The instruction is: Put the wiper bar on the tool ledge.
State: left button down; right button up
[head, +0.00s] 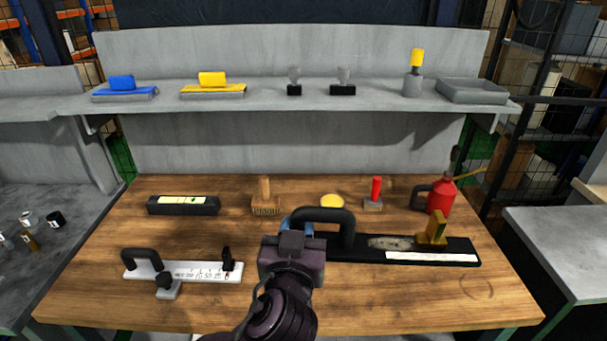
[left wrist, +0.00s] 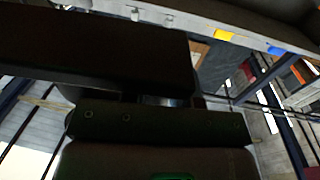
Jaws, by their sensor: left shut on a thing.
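The wiper bar (head: 350,250), which I take to be the long black bar with an arched black handle, a white strip and a brass-coloured block, stretches right from my left gripper (head: 292,238) in the head view. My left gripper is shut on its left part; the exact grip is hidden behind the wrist. In the left wrist view a dark bar (left wrist: 90,62) fills the upper left, close to the camera. I cannot tell how far the bar is above the table. The tool ledge (head: 265,98), apparently the grey shelf, runs along the back. My right gripper is not visible.
The ledge carries blue (head: 122,83) and yellow (head: 212,79) blocks, small black-based items, a yellow-topped tool (head: 415,75) and a grey tray (head: 471,91). On the wooden table are a white scale (head: 200,271), black box (head: 183,205), brush (head: 265,203) and red oil can (head: 440,196).

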pick_arm(q)
jog(key=shift+d+r+m+h, duration=0.4)
jog(key=shift+d+r+h, duration=0.1)
jog(key=shift+h, duration=0.2)
jog(key=shift+w+r, duration=0.15)
jog(key=shift+r, duration=0.1)
jog(key=shift+w+a+r+h, duration=0.15)
jog(key=shift+w+a+h, duration=0.1)
jog(key=shift+a+h, duration=0.05)
jog(key=a+f+y, duration=0.1)
jog(key=a+f, duration=0.4)
jog(key=a, duration=0.4)
jog(key=a+f+n+y, duration=0.1)
jog(key=a+f, duration=0.4)
jog(key=a, duration=0.5)
jog(key=shift+s+n+y, duration=0.15)
jog(key=shift+n+y, duration=0.15)
jog(key=shift+y, duration=0.3)
jog(key=shift+f, duration=0.1)
